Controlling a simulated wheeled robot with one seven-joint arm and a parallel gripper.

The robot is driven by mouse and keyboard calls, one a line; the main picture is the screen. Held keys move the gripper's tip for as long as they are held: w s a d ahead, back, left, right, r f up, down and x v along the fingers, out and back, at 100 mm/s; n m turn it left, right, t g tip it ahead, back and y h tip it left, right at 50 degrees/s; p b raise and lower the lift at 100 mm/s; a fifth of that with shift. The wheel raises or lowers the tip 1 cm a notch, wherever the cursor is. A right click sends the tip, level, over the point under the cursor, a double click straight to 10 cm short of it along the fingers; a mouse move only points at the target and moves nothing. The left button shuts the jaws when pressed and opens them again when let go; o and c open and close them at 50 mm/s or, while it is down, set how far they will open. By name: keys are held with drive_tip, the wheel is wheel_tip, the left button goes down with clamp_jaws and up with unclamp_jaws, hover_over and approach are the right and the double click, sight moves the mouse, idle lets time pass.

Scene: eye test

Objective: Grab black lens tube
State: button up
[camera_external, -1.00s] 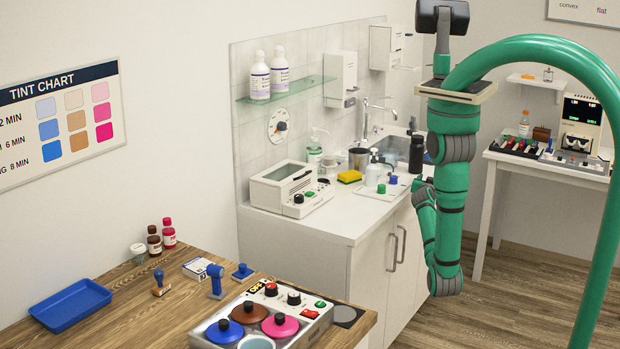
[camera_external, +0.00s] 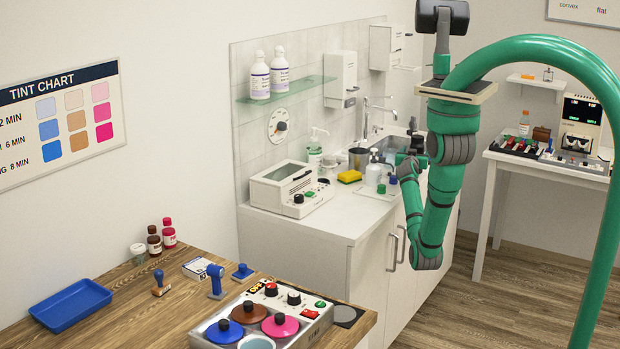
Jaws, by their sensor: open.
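A tall black cylinder (camera_external: 417,143), which looks like the black lens tube, stands at the right end of the white counter by the sink. Only its upper part shows, because my arm covers the rest. My gripper (camera_external: 402,160) is a small dark shape in front of it, at the top of my green forearm. It is open, though its fingers are hard to make out. I cannot tell whether it touches the cylinder or is only in front of it.
The wooden table (camera_external: 120,300) is at the front left.

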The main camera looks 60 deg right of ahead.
drive_tip(key=shift+x, duration=1.9)
drive_tip(key=c, duration=1.2)
drive_tip(key=shift+r, duration=0.1)
